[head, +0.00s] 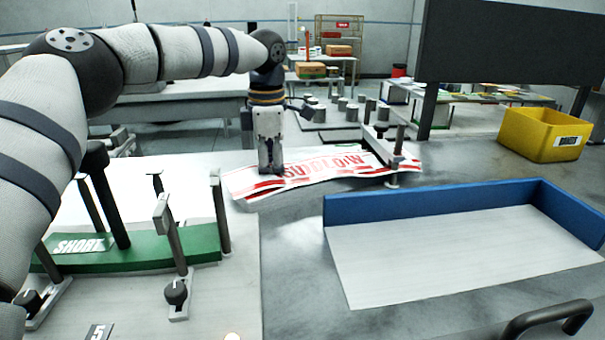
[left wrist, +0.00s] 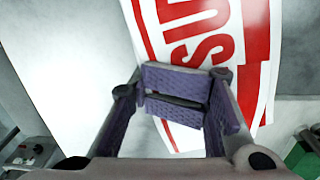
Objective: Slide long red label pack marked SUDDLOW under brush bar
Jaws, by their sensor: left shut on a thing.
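The long red and white label pack (head: 325,172), its lettering partly covered, lies at a slant across the edge of the grey worktop. My left gripper (head: 271,170) points down at the pack's left part, shut on it. In the left wrist view, the fingers (left wrist: 188,95) are close together and the pack (left wrist: 205,35) shows large red letters "SU" beyond them. My right gripper is out of view.
A blue-walled tray (head: 440,262) lies at front right. A yellow bin (head: 543,134) and a dark panel (head: 510,45) are behind it. Grey worktop is bare between pack and tray.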

